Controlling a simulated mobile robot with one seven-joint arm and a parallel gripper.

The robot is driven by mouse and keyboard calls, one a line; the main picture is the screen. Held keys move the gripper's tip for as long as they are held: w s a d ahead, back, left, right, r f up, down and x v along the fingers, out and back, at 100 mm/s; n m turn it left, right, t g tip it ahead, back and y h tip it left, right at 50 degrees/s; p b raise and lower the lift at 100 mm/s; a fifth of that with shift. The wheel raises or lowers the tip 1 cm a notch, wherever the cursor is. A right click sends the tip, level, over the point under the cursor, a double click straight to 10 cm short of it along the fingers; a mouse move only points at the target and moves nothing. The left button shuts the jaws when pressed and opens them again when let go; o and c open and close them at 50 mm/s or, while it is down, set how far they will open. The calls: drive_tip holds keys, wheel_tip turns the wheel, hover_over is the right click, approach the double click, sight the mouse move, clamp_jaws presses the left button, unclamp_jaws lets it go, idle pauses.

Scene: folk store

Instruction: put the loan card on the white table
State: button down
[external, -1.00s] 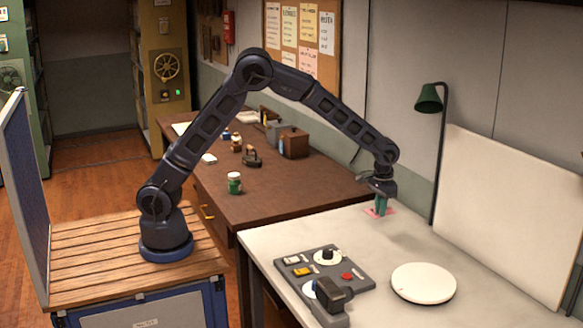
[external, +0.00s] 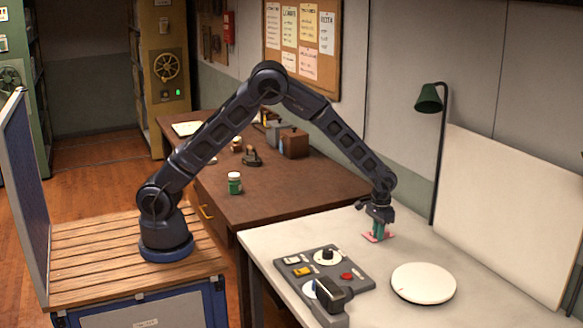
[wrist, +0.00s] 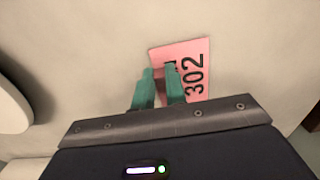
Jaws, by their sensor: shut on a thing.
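The loan card is a pink card (wrist: 198,62) with "302" printed in black, seen in the wrist view between and beyond my green fingertips. My gripper (wrist: 163,85) is shut on it near one edge. In the external view my gripper (external: 378,230) points down over the far part of the white table (external: 330,231), with the pink card (external: 372,238) at its fingertips, very low over the tabletop. I cannot tell whether the card touches the surface. The part of the card between the fingers is hidden.
A grey control panel (external: 345,271) with a black handset (external: 330,293) and a round white disc (external: 423,283) stand in front on the white table. A green lamp (external: 431,98) and a large white board (external: 510,215) are behind. A brown desk (external: 270,190) adjoins at the left.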

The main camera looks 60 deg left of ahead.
drive_tip(key=shift+f, duration=0.15)
drive_tip(key=c, duration=1.4)
unclamp_jaws()
drive_tip(key=shift+c, duration=0.2)
